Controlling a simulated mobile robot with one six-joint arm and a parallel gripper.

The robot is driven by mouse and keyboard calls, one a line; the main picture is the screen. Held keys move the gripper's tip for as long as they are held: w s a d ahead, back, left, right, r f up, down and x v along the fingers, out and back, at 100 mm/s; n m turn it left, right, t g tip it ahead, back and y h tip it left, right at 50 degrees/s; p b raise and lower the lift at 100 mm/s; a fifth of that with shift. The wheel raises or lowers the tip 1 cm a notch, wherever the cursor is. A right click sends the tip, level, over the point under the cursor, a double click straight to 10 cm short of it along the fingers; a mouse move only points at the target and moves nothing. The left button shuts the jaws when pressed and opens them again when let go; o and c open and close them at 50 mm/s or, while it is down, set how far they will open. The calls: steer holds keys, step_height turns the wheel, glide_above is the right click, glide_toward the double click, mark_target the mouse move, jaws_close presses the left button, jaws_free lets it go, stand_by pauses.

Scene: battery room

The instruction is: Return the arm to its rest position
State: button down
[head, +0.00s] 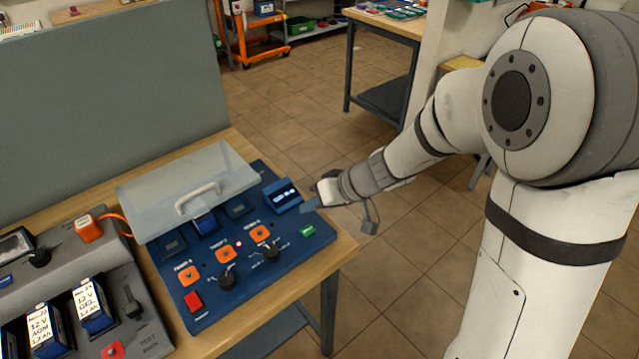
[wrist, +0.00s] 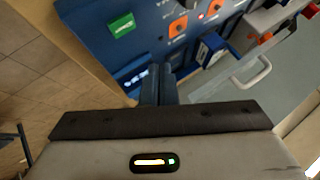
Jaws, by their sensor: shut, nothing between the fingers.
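My arm comes in from the right of the head view, and my gripper (head: 312,204) hangs beside the right edge of the blue panel (head: 262,283), close to its small display (head: 284,196). In the wrist view the two fingers of my gripper (wrist: 158,72) are together, with nothing between them. The fingertips point toward the panel and partly cover the lit display (wrist: 135,78). I cannot tell whether they touch it. The clear lid (head: 225,170) with a white handle stands tilted over the back of the panel.
A grey test station (head: 115,290) with labelled batteries stands at left. A grey partition (head: 110,85) rises behind. Tiled floor (head: 390,260) is open right of the bench.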

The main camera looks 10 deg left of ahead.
steer(key=s+d+r+m+h, duration=0.2)
steer(key=s+d+r+h, duration=0.1)
steer(key=d, duration=0.5)
steer(key=s+d+r+m+t+h, duration=0.1)
steer(key=s+d+r+m+h, duration=0.2)
steer(key=s+d, duration=0.3)
steer(key=s+d+r+m+t+h, duration=0.1)
steer(key=s+d+r+m+h, duration=0.2)
steer(key=d, duration=0.9)
steer(key=shift+s+r, duration=0.2)
steer(key=shift+s, duration=0.6)
steer(key=shift+a, duration=0.1)
